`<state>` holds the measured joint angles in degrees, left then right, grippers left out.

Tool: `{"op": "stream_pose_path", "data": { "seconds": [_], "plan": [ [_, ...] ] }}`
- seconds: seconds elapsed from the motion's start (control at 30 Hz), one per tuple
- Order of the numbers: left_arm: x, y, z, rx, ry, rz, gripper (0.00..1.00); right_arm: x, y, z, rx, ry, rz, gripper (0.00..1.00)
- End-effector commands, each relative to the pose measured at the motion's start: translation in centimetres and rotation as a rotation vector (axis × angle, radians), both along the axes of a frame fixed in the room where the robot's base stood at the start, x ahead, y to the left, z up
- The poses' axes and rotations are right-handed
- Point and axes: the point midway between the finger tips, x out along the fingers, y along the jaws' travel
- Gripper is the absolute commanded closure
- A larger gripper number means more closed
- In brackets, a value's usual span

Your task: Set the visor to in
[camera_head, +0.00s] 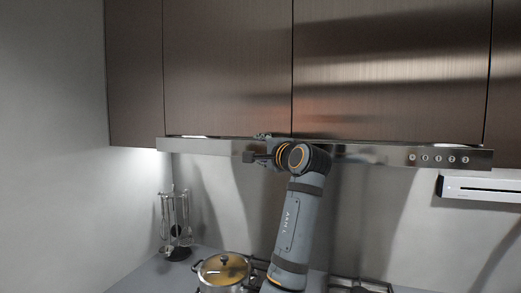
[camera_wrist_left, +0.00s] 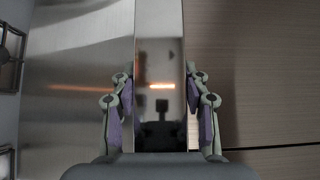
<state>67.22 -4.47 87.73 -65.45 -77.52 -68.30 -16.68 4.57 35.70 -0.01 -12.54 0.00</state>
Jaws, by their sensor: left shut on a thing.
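The visor (camera_head: 375,154) is the long, thin steel front strip of the range hood, running below the dark upper cabinets. My left gripper (camera_head: 265,144) is at the visor's front edge, left of its middle, largely hidden by my own wrist. In the left wrist view the visor (camera_wrist_left: 160,60) is a shiny upright band with a finger of my left gripper (camera_wrist_left: 162,85) on each side of it. The gripper is shut on the visor. My right gripper is in neither view.
Dark cabinets (camera_head: 225,70) hang directly above the visor. Below stand a lidded pot (camera_head: 223,270) on the hob and a utensil rack (camera_head: 176,225) at the left. Round buttons (camera_head: 438,158) sit at the visor's right end. A white wall unit (camera_head: 480,189) is at the right.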

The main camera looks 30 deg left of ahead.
Motion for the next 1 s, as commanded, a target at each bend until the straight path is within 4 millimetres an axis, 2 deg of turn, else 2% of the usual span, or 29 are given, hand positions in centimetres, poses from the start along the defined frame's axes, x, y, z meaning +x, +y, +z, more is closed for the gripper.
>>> {"op": "stream_pose_path", "data": {
  "seconds": [0.2, 0.23, 0.4, 0.73, 1.0],
  "plan": [
    [0.0, 0.0, 0.3, 0.004, -0.006, -0.004, 1.00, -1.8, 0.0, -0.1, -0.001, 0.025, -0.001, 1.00],
    [0.0, 0.0, 0.4, 0.005, -0.008, -0.004, 0.51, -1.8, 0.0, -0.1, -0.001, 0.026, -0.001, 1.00],
    [0.0, 0.0, 0.3, 0.004, -0.006, -0.003, 0.30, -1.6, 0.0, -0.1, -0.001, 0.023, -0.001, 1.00],
    [-0.2, -0.3, 0.2, 0.002, -0.003, -0.003, 0.30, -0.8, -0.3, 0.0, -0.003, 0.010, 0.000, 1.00],
    [-2.5, -4.5, 0.1, -0.001, -0.005, -0.007, 0.30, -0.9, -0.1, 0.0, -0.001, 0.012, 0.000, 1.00]
  ]
}}
